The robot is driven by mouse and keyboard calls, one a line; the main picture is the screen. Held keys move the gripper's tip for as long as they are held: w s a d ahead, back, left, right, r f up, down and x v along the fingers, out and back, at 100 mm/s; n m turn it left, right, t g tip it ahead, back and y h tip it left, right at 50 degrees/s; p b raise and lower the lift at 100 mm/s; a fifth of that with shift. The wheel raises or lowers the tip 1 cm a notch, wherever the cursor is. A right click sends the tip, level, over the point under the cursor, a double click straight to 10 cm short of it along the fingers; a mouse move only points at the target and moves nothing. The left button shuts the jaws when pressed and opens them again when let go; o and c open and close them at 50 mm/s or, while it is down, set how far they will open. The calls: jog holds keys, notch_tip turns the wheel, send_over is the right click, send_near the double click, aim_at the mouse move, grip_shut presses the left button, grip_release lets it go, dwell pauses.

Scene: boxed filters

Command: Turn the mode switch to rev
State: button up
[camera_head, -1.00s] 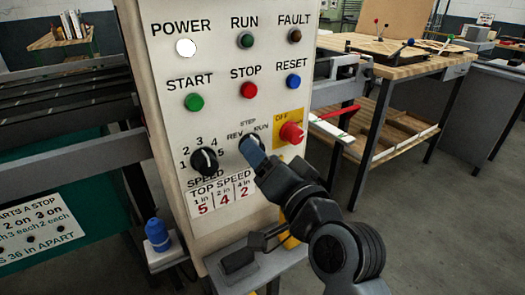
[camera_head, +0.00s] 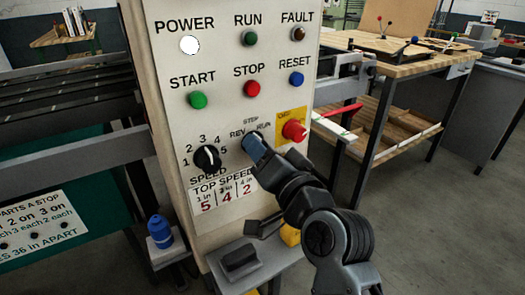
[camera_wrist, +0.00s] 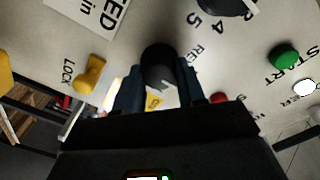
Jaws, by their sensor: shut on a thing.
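The mode switch is a round black knob (camera_wrist: 158,64) on the cream control panel (camera_head: 222,60), under the labels REV, STEP and RUN. In the wrist view it sits between the two blue fingers of my gripper (camera_wrist: 156,90), which is shut on it. The REV label (camera_wrist: 193,54) shows to the right of the knob there. In the head view my gripper (camera_head: 252,146) covers the knob, and the RUN label is partly covered or blurred. I cannot tell which label the knob points to.
The black speed dial (camera_head: 207,158) is left of my gripper. The red emergency button (camera_head: 294,130) on its yellow plate is close on the right. START (camera_head: 198,100), STOP (camera_head: 252,89) and RESET (camera_head: 296,79) buttons are above. A yellow lock switch (camera_wrist: 92,76) shows in the wrist view.

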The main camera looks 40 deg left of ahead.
jog(key=shift+c, duration=0.7)
jog(key=shift+f, duration=0.1)
jog(key=shift+f+n+b, duration=0.1)
jog(key=shift+n+b, duration=0.2)
jog(key=shift+b, duration=0.3)
jog(key=shift+n+y+b, duration=0.4)
jog(key=shift+n+b, duration=3.8)
jog(key=shift+b, duration=1.05)
